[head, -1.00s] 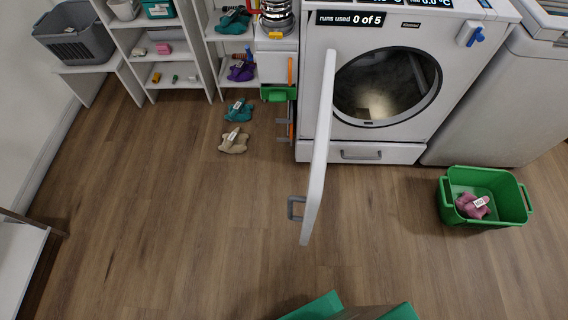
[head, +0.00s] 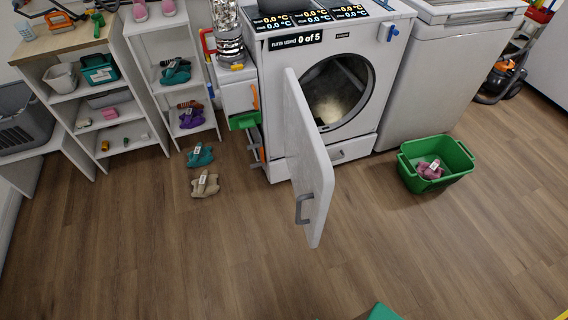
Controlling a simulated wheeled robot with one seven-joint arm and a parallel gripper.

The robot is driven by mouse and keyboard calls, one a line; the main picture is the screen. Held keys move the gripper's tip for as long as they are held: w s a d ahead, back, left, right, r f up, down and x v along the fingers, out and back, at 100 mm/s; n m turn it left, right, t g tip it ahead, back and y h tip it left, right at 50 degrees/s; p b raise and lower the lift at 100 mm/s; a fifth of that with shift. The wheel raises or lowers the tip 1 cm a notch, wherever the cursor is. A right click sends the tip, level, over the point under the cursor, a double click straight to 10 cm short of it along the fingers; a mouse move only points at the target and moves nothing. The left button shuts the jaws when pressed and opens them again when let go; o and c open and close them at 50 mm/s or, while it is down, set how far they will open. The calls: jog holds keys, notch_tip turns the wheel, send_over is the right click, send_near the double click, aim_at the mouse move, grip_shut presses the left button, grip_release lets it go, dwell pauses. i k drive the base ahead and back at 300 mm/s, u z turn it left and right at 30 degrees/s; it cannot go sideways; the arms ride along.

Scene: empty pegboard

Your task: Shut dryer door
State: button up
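The dryer (head: 268,75) is a white front-loading machine at the back centre in the head view. Its dryer door (head: 309,160) is a white panel standing wide open, swung out toward me from the left side of the round opening. A grey handle (head: 304,208) is on the door's left face near its free end. The round drum opening (head: 335,95) is uncovered, with a pale glow inside. My gripper cannot be made out; only a small teal piece shows at the bottom edge, and I cannot tell what it is.
A green basket (head: 408,175) with a pink bundle stands on the floor to the right. Teal and beige items (head: 204,185) lie on the floor left of the door. White shelves (head: 70,95) stand at the left. The wooden floor in front is clear.

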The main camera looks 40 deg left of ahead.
aim_at(311, 169)
jog(key=u, duration=1.5)
jog(key=i, duration=1)
jog(key=z, duration=0.1)
jog(key=k, duration=0.95)
jog(key=z, duration=0.05)
